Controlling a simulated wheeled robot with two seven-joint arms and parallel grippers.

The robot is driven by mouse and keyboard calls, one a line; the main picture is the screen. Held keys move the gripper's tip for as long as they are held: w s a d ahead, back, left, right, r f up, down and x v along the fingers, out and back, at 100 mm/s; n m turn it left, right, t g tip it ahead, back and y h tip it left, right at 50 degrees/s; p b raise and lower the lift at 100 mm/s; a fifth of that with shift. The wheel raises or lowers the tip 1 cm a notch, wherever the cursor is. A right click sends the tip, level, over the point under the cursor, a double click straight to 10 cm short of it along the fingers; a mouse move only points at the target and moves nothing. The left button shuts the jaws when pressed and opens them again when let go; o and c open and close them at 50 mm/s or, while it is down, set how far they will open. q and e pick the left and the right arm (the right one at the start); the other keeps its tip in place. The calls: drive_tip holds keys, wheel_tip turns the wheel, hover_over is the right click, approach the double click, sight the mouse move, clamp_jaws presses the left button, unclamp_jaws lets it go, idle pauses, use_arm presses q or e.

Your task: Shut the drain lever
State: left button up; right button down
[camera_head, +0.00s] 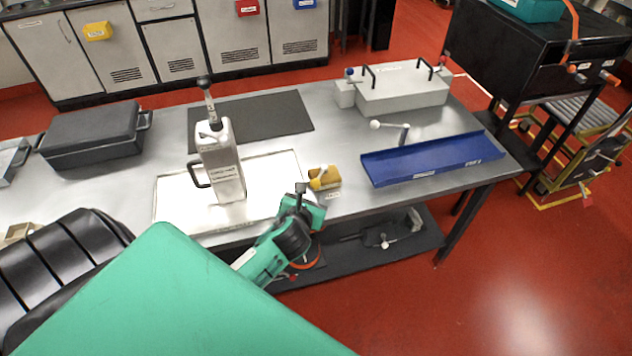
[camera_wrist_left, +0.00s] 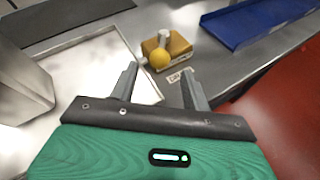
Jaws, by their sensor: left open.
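My left gripper (camera_wrist_left: 158,76) is open and empty, fingers apart, not touching the block. It also shows in the head view (camera_head: 302,192), just nearer than the block.
A tall pale canister (camera_head: 222,165) stands in the tray. A blue tray (camera_head: 430,160) lies to the right, with a white-knobbed lever (camera_head: 390,128) behind it. A grey handled box (camera_head: 405,90) and a dark case (camera_head: 92,135) stand farther back. The bench between block and blue tray is clear.

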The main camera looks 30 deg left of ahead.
sight(315, 186)
use_arm(q)
drive_tip(key=x, duration=0.7)
drive_tip(key=shift+c, duration=0.4)
drive_tip(key=shift+p, duration=0.3)
clamp_jaws()
